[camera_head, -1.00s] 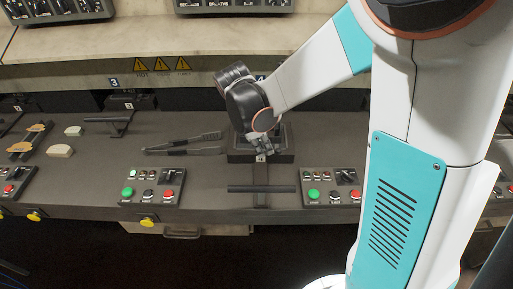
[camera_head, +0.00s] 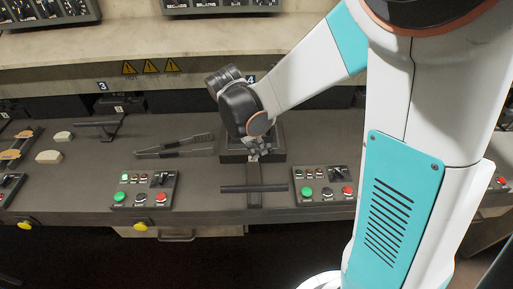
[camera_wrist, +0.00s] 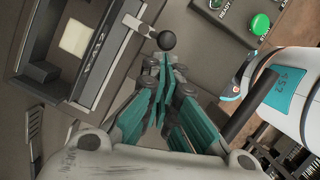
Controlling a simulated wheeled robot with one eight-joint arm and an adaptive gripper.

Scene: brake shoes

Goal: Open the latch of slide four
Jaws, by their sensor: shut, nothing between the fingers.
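Slide four is a dark block (camera_head: 234,158) on the bench below the label 4, with a black T-handle (camera_head: 254,188) in front of it. In the wrist view its frame (camera_wrist: 88,88) fills the upper left, with a pale square inside. The latch shows there as a short metal arm with a black ball knob (camera_wrist: 166,40). My gripper (camera_head: 257,153) is low over the front of slide four. Its teal fingers (camera_wrist: 163,60) are shut and empty, with the tips just short of the knob in the picture. I cannot tell whether they touch it.
Button panels stand left (camera_head: 146,190) and right (camera_head: 324,187) of the T-handle. Dark tongs (camera_head: 175,146) lie left of slide four. Another T-handle (camera_head: 98,124) and pale blocks are further left. A raised ledge (camera_head: 190,84) runs behind.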

